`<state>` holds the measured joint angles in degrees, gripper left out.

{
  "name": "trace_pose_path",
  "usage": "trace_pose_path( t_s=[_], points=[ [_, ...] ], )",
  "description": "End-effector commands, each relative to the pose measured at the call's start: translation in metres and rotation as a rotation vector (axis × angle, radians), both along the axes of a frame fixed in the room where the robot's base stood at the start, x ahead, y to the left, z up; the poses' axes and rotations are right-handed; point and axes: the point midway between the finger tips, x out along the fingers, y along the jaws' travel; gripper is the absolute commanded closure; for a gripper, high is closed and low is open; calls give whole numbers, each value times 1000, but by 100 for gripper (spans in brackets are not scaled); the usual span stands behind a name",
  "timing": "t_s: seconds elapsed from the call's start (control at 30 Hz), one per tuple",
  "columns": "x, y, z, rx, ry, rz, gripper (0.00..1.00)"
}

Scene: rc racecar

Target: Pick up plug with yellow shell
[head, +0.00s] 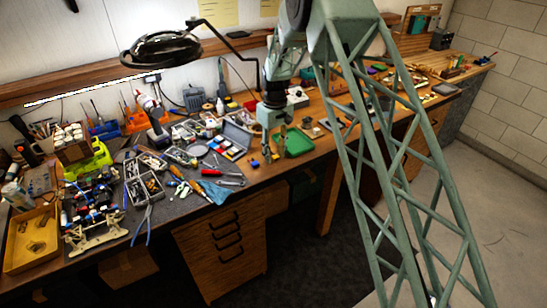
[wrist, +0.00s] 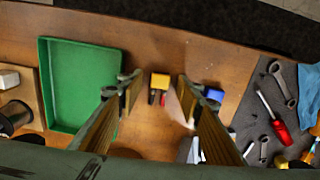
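The plug with the yellow shell (wrist: 160,80) lies on the wooden bench top in the wrist view, with dark and red prongs pointing down the picture. My gripper (wrist: 157,87) is open, and its two fingers stand apart on either side of the plug as seen from the wrist. Nothing is between the fingertips that looks gripped. How far the fingertips are above the plug is hard to tell. In the head view my gripper (head: 274,145) points down over the bench, left of the green tray.
A green tray (wrist: 52,97) lies close to the left finger in the wrist view. A blue plug (wrist: 214,95) lies by the right finger. A grey mat with a red screwdriver (wrist: 281,131) and wrenches is further right. The bench's front edge runs near the top.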

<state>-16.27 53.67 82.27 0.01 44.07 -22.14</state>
Motion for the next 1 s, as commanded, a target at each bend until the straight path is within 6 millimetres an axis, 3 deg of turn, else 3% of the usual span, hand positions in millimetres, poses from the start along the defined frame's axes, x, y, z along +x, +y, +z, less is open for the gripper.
trace_pose_path(
  t_s=[0.23,0.47,1.0],
  points=[
    [0,0,0,0,0,0,68],
    [0,0,0,0,0,0,89],
    [0,0,5,0,-1,0,89]
  ],
)
